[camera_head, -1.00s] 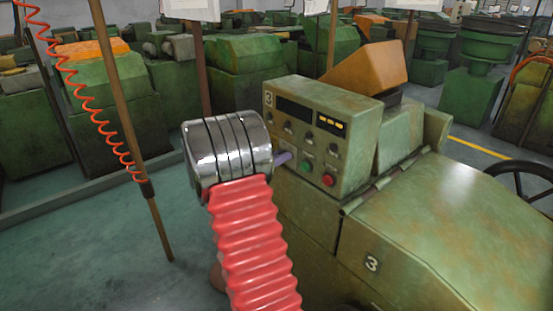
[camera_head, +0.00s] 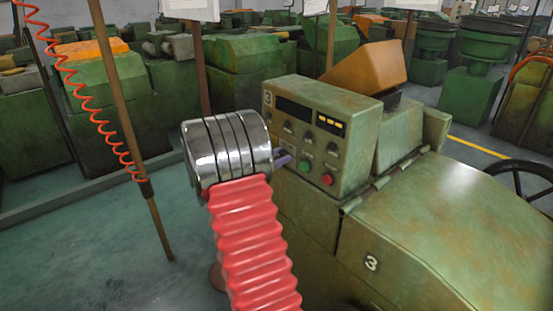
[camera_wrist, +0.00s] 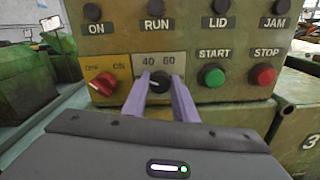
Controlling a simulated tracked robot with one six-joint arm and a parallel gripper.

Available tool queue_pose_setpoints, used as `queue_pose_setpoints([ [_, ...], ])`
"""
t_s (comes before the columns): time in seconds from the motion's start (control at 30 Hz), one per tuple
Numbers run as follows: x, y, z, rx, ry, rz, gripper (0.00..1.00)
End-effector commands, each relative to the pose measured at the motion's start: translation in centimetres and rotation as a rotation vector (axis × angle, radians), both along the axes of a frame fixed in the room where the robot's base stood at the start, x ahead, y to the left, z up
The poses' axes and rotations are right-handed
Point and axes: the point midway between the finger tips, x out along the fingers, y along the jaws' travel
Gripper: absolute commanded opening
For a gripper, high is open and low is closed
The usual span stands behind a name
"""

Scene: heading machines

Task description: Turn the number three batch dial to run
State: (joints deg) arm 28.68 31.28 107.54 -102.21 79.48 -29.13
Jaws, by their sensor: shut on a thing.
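The control box marked 3 (camera_head: 330,112) stands on the green machine. In the wrist view its panel carries a black dial (camera_wrist: 160,80) with 40 and 60 printed above it. My gripper (camera_wrist: 162,80) has its two purple fingers on either side of this dial and is shut on it. The fingers partly hide the dial, and a pale pointer mark shows between them. A red rotary switch (camera_wrist: 103,85) with OFF and ON marks sits left of the dial. The word RUN is printed above, under a dark lamp. In the head view my wrist hides the dial.
The green START button (camera_wrist: 212,76) and red STOP button (camera_wrist: 263,75) sit close on the right of the dial. A sloping machine cover (camera_head: 450,205) lies right of the box. A brown post (camera_head: 130,130) with a coiled red hose stands at left. Floor is open there.

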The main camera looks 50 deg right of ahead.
Motion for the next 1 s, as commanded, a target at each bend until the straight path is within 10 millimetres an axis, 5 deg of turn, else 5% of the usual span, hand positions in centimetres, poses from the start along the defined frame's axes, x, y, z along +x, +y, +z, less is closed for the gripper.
queue_pose_setpoints([
  [1.0, -0.02, -0.13, -0.03, -0.210, -0.946, 0.007, 0.03],
])
